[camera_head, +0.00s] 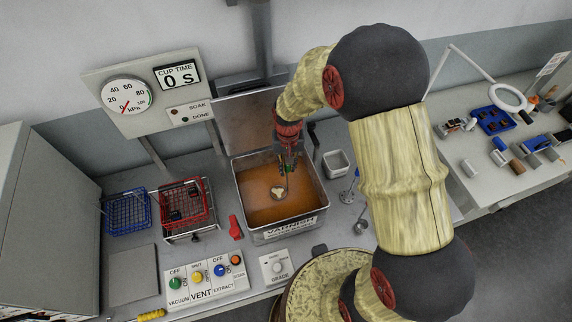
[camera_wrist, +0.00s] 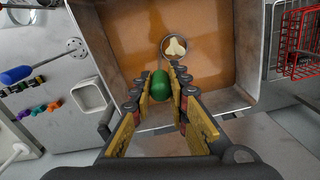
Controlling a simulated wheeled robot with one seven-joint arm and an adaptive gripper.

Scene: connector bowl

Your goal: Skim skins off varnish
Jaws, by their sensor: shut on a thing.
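The open metal tank labelled VARNISH (camera_head: 255,232) holds amber-brown varnish (camera_head: 262,212). My gripper (camera_head: 288,166) is above the tank, pointing down. In the wrist view its jaws (camera_wrist: 160,92) are closed around the green handle of a skimmer (camera_wrist: 160,85). The skimmer's round head (camera_wrist: 175,38) is over the varnish area, away from the tank walls. A pale, three-lobed skin (camera_wrist: 176,47) lies at that head; the skin also shows in the head view (camera_head: 278,191). I cannot tell whether the head touches the varnish. Most of the handle is hidden by the jaws.
A small white bin (camera_head: 337,168) stands right of the tank. A red basket (camera_head: 183,205) with dark parts and a blue basket (camera_head: 126,214) stand left. A button panel (camera_head: 205,280) and GRADE box (camera_head: 277,268) are in front. A lid (camera_head: 248,115) rises behind the tank.

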